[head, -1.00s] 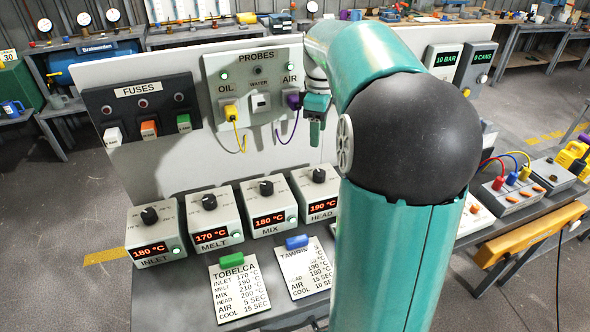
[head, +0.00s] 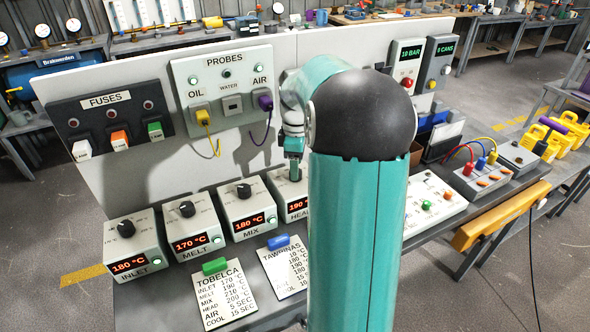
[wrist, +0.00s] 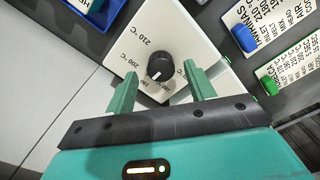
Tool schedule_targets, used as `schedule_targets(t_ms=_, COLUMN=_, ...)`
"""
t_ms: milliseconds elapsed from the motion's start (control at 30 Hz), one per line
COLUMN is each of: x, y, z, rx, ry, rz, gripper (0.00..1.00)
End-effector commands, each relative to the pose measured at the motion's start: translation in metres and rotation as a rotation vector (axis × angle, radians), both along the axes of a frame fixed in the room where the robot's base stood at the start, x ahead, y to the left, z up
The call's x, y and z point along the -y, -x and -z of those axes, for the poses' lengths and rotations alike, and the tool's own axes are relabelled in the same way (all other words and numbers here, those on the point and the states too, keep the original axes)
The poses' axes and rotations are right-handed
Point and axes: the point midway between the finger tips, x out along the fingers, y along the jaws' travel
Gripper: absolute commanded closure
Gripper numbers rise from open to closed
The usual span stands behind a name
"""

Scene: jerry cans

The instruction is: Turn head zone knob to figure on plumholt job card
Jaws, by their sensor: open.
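The HEAD zone box (head: 280,187) stands at the right end of the row of zone boxes. Its lit display begins with 190 and is partly hidden by my arm. In the wrist view its black knob (wrist: 161,67) shows a white pointer mark, with a temperature scale including 200 and 210 °C around it. My gripper (wrist: 163,88) is open, its two green fingers apart on either side of the knob's near side. In the head view my gripper (head: 293,168) hangs over this box and hides the knob. No card with the name Plumholt is readable.
INLET (head: 133,247), MELT (head: 192,227) and MIX (head: 244,212) boxes stand to the left. A probes panel (head: 228,88) with cables stands behind. A switch panel (head: 432,205) is right of my arm.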

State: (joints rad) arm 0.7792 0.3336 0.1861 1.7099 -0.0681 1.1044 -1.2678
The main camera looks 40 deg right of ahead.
Motion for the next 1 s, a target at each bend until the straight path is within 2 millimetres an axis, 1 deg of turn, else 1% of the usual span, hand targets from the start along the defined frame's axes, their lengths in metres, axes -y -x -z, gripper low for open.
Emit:
schedule_targets(t_ms=33, x=-0.001, y=0.000, z=0.008, rx=-0.002, ry=-0.002, rz=-0.001, gripper=0.46)
schedule_targets(t_ms=100, x=-0.002, y=-0.001, z=0.016, rx=-0.001, ry=-0.002, rz=-0.001, gripper=0.46)
schedule_targets(t_ms=200, x=-0.002, y=-0.001, z=0.022, rx=0.001, ry=-0.001, rz=0.000, gripper=0.46)
schedule_targets(t_ms=467, x=-0.003, y=-0.001, z=0.024, rx=0.001, ry=-0.001, rz=-0.001, gripper=0.46)
schedule_targets(t_ms=500, x=-0.003, y=-0.001, z=0.024, rx=0.001, ry=-0.001, rz=-0.001, gripper=0.48)
schedule_targets(t_ms=567, x=-0.003, y=-0.001, z=0.024, rx=0.001, ry=-0.001, rz=-0.001, gripper=0.60)
schedule_targets(t_ms=700, x=-0.003, y=-0.001, z=0.023, rx=0.001, ry=-0.001, rz=-0.001, gripper=0.87)
schedule_targets(t_ms=733, x=-0.003, y=-0.001, z=0.023, rx=0.001, ry=-0.001, rz=-0.001, gripper=0.91)
schedule_targets(t_ms=1000, x=-0.003, y=-0.002, z=0.023, rx=0.001, ry=0.000, rz=0.017, gripper=0.91)
